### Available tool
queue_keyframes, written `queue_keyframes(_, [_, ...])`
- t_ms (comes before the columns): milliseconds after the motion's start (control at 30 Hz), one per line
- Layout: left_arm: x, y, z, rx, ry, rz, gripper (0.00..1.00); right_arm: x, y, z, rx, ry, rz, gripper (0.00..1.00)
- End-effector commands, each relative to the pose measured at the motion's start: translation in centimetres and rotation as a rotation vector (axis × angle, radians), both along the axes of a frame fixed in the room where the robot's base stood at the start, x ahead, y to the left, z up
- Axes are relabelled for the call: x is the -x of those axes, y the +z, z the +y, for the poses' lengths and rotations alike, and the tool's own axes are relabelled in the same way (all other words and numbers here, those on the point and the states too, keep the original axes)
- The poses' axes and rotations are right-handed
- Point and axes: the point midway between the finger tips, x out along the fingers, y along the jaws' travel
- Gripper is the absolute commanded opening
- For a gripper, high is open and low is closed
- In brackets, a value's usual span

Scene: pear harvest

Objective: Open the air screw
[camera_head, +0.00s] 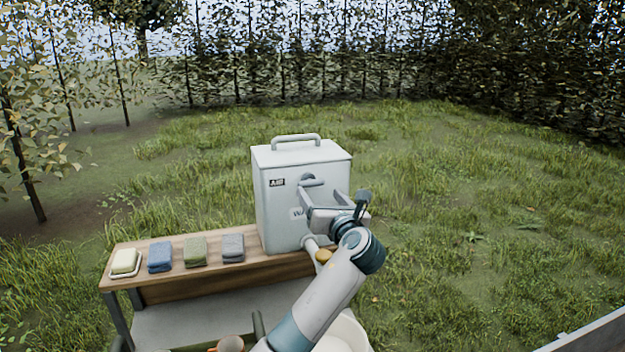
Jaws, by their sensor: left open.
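A white box-shaped water tank (275,215) with a handle on top stands on the right end of a wooden bench. Its front carries a dark "AIR" label (277,182). Just right of the label is a small grey round part, which looks like the air screw (311,179). My left gripper (315,193) is open, with its fingers reaching toward this part from the lower right. I cannot tell whether they touch it. A second label, starting with "W", is partly hidden behind a finger. My right gripper is not in view.
The wooden bench (190,286) holds a soap on a dish (124,262) and folded blue (160,257), green (196,251) and grey (233,247) cloths. A tan-ended spout (323,256) shows below the tank, above a white basin (355,338) partly hidden by my arm. Grass surrounds the bench.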

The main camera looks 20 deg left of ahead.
Motion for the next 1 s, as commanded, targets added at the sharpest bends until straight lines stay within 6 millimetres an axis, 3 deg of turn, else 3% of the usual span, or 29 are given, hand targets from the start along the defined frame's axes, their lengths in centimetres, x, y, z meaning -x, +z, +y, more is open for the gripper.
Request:
queue_keyframes(200, [-3.2, 0.4, 2.3, -0.002, 0.002, 0.002, 0.69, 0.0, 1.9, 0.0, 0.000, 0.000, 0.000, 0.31])
queue_keyframes(400, [-5.2, 0.2, 3.5, -0.002, 0.001, 0.001, 0.69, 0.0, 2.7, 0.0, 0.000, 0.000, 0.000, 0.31])
queue_keyframes(900, [-6.0, 0.0, 4.1, 0.000, 0.000, 0.000, 0.69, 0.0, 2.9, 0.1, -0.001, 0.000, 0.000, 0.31])
queue_keyframes(1000, [-6.0, 0.0, 4.1, 0.000, 0.000, 0.000, 0.45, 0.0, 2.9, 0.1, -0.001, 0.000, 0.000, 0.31])
